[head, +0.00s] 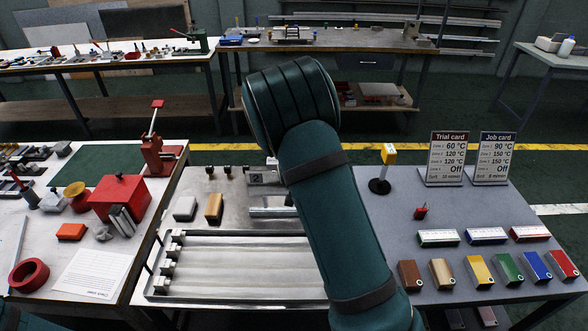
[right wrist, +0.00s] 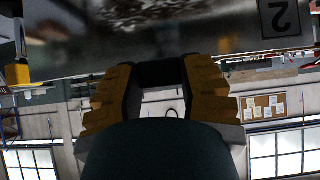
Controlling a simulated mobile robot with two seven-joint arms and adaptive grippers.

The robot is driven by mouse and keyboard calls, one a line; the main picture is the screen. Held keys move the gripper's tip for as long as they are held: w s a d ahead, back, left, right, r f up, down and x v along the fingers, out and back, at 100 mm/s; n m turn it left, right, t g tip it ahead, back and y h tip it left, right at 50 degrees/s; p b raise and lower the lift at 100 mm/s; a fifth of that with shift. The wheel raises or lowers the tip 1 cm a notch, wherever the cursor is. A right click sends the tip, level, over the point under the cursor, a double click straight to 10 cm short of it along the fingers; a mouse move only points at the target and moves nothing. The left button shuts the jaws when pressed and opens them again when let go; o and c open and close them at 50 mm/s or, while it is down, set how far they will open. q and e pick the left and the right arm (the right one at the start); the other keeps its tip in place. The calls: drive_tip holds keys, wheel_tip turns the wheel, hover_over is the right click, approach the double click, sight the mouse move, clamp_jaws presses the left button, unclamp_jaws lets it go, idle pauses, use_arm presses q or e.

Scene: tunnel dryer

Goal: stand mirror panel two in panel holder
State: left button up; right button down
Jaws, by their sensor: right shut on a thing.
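In the right wrist view, my right gripper (right wrist: 158,72) has its two orange-padded fingers closed on the edge of a mirror panel (right wrist: 150,45). The panel is a shiny, reflecting plate across the top of the picture, with a dark "2" on a grey patch at its upper right. A metal bracket-like fixture (head: 270,210) on the middle bench is partly behind the arm. I cannot tell whether it is the panel holder. My left gripper is out of view.
A steel tray (head: 240,304) with long rails lies at the front of the middle bench. The right bench holds colored blocks (head: 480,271), a trial card (head: 446,158) and a job card (head: 493,158). A red press (head: 153,150) and a red box (head: 120,197) stand on the left bench.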

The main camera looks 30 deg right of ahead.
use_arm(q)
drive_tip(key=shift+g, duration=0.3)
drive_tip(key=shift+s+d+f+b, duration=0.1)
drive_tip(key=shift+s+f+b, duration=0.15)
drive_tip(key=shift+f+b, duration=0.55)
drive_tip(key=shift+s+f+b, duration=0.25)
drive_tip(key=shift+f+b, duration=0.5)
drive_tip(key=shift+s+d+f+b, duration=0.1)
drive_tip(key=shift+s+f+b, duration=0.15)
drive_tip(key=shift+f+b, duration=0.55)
use_arm(e)
drive_tip(key=shift+f, duration=2.9)
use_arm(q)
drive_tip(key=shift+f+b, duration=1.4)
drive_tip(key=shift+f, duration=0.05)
use_arm(e)
drive_tip(key=shift+f, duration=1.7)
drive_tip(key=c, duration=0.5)
unclamp_jaws()
drive_tip(key=v, duration=1.2)
